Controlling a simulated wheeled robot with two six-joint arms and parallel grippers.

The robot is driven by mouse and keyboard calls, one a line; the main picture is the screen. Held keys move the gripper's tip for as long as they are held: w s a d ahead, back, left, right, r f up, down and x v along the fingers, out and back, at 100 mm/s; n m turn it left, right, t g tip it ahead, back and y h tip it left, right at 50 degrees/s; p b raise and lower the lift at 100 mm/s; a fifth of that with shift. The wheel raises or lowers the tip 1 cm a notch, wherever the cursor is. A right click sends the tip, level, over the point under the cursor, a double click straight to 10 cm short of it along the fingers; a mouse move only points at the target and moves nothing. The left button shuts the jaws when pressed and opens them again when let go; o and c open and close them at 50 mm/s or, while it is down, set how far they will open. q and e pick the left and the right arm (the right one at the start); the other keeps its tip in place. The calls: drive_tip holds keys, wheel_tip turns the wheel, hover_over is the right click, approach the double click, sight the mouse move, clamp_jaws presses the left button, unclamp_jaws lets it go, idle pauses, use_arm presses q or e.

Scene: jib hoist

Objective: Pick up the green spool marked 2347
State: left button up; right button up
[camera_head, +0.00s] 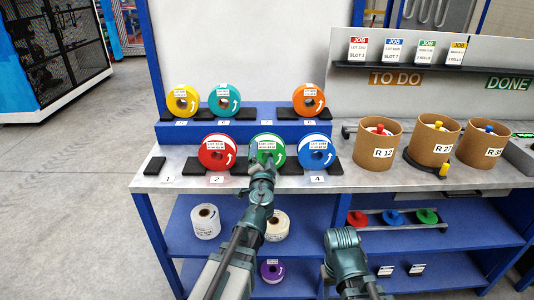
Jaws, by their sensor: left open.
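The green spool (279,154) stands upright on the front of the bench, between a red spool (204,155) and a blue spool (329,153). It has a white label near its top whose print is too small to read surely. My left gripper (264,166) is open in front of the green spool and covers its lower middle. Whether the fingers touch the spool I cannot tell. My right arm shows at the lower middle, but its gripper is not visible.
Yellow (183,101), teal (224,99) and orange (308,100) spools stand on a raised blue step (262,116) behind. Brown tubs (377,151) stand to the right. A blue shelf (400,236) below holds white rolls and small coloured spools. Slot 1's black pad (154,166) is empty.

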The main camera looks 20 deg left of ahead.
sight(262, 149)
use_arm(q)
drive_tip(key=x, duration=0.4)
drive_tip(key=shift+w, duration=0.2)
drive_tip(key=shift+a+x, duration=0.2)
drive_tip(key=shift+x, duration=1.1)
drive_tip(key=shift+a+x, duration=0.15)
drive_tip(key=shift+x, duration=1.2)
drive_tip(key=shift+s+r, duration=0.15)
drive_tip(key=shift+s, duration=0.05)
clamp_jaws()
